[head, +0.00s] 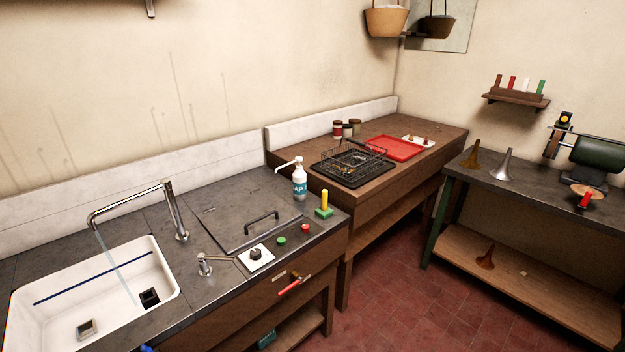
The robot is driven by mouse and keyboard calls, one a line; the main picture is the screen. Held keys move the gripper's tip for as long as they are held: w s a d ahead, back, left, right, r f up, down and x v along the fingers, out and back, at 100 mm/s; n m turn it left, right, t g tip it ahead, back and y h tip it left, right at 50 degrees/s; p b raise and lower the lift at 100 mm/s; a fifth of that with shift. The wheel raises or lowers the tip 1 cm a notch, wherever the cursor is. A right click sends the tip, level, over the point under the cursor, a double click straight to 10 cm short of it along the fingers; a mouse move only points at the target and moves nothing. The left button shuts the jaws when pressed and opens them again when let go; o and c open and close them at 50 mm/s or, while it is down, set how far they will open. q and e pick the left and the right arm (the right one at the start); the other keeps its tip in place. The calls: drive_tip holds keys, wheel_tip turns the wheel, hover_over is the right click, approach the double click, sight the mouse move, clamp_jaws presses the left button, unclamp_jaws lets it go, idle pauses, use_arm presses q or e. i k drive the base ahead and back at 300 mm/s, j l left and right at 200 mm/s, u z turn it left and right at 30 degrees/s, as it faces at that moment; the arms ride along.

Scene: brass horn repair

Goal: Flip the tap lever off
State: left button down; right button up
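The chrome tap (178,215) stands at the right rear of the white sink (165,268), with its spout arching left over the basin. A thin stream of water (112,262) falls from the spout into the basin. A short chrome post with a lever (206,264) stands on the counter right of the sink. Its handle points right. A red-handled lever (291,286) sits on the counter's front face; I cannot tell which lever works the tap. Neither of my grippers is in view.
Right of the sink are a lidded panel with a handle (262,220), a dial on a white plate (256,257), green and red buttons, and a soap bottle (299,182). A wooden bench (395,177) holds a wire basket (352,160) and red tray (392,149). The red floor (400,290) is clear.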

sight(218, 258)
drive_tip(key=i+j+u, duration=0.15)
drive_tip(key=i, duration=0.3)
drive_tip(key=i+u, duration=0.15)
drive_tip(key=i, duration=0.35)
drive_tip(key=j, duration=0.1)
